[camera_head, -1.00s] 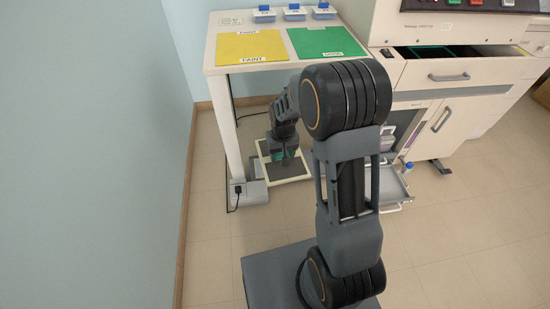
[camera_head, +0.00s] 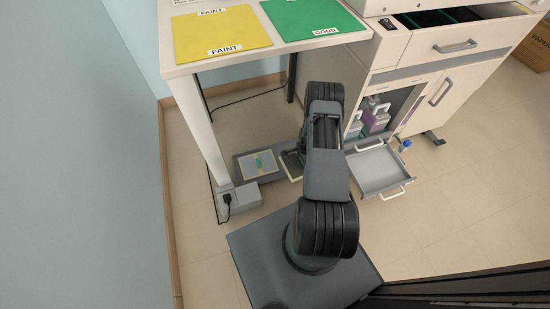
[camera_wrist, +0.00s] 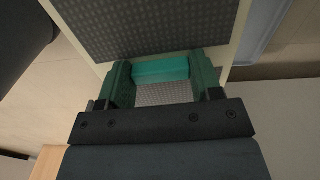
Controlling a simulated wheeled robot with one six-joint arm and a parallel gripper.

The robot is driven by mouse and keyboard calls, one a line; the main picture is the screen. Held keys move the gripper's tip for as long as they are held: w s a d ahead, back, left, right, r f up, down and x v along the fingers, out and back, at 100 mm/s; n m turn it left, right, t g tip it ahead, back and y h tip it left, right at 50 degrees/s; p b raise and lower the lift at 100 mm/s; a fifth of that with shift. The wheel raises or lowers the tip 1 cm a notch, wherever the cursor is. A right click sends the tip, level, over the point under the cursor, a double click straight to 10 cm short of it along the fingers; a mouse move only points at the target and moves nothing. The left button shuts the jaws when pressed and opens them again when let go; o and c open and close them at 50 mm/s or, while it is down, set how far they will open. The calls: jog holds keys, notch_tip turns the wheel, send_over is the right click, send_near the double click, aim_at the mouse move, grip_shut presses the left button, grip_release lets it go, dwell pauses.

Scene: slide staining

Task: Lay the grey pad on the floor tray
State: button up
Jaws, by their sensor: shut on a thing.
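In the wrist view my gripper (camera_wrist: 161,72) is shut on a teal grip block (camera_wrist: 160,70). This block appears to belong to the grey pad (camera_wrist: 150,25), a dark dotted panel with a cream rim. A patch of paler dotted grey shows between the fingers. In the head view my arm hides the gripper, and only a cream-edged corner (camera_head: 291,164) shows beside it. A shallow grey tray (camera_head: 380,170) with handles sits low in front of the cabinet, right of my arm. I cannot tell whether the pad touches anything beneath.
The table (camera_head: 190,70) holds a yellow and a green mat. The cabinet (camera_head: 440,60) has an open upper drawer and bottles below.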

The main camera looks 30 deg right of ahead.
jog(key=f, duration=0.1)
jog(key=d+f+m, duration=0.1)
jog(key=shift+w+f+b, duration=0.2)
jog(key=shift+f+b, duration=0.15)
jog(key=w+f+b, duration=0.2)
jog(key=w, duration=0.2)
jog(key=w+d+f+b, duration=0.1)
jog(key=w+f+b, duration=0.5)
jog(key=w, duration=0.1)
jog(key=shift+w+d+f, duration=0.15)
jog(key=shift+w+d, duration=0.1)
jog(key=shift+w, duration=0.05)
jog(key=shift+w+d+f+b, duration=0.15)
jog(key=shift+w+b, duration=0.1)
jog(key=shift+b, duration=0.25)
jog(key=shift+w+f+b, duration=0.25)
jog(key=shift+f+b, duration=0.45)
jog(key=shift+f, duration=0.3)
jog(key=shift+w+f+b, duration=0.2)
jog(key=shift+f+b, duration=0.5)
jog(key=shift+f, duration=0.25)
jog(key=shift+f, duration=0.1)
jog(key=o, duration=1)
jog(key=shift+c, duration=0.2)
